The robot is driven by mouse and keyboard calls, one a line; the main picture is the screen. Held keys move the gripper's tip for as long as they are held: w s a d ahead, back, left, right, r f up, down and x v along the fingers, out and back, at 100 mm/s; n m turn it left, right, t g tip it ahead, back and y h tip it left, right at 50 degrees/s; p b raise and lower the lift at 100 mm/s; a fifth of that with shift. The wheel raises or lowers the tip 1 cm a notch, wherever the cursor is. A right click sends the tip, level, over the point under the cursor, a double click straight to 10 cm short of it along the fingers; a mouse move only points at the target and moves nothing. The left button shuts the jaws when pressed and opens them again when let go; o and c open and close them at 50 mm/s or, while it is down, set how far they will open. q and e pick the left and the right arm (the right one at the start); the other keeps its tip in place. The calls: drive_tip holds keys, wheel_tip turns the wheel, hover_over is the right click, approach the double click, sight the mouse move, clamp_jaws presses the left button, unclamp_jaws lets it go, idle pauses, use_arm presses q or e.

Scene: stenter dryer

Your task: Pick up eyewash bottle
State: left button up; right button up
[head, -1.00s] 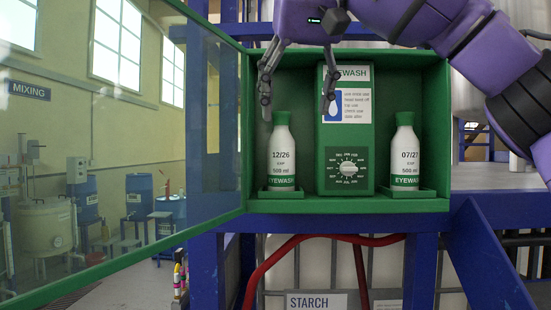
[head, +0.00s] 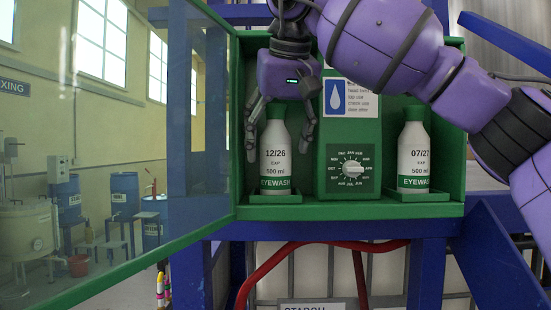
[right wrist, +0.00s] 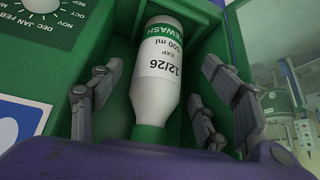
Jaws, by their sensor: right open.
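Two white eyewash bottles with green caps stand in the open green cabinet (head: 350,211). The left bottle (head: 275,158) is marked 12/26 and the right bottle (head: 413,150) is marked 07/27. My right gripper (head: 277,150) points down over the left bottle, open, with fingers on both sides of its upper part. In the right wrist view the 12/26 bottle (right wrist: 158,70) lies between the spread fingers, with gaps visible at the sides. The bottle stands upright on a small green tray (head: 275,198). My left gripper is not in view.
A green dial box (head: 349,185) stands between the bottles, close to my right gripper's fingers. The cabinet's clear door (head: 205,120) is swung open to the left. A red hose (head: 258,275) runs below the cabinet.

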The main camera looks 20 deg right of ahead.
sight(277, 153)
drive_tip(key=x, duration=0.3)
drive_tip(key=shift+w+d+f, duration=0.15)
drive_tip(key=shift+w+f, duration=0.05)
drive_tip(key=shift+w, duration=0.15)
drive_tip(key=shift+s+r, duration=0.1)
drive_tip(key=shift+s, duration=0.05)
drive_tip(key=c, duration=1.7)
clamp_jaws()
drive_tip(key=shift+r, duration=0.1)
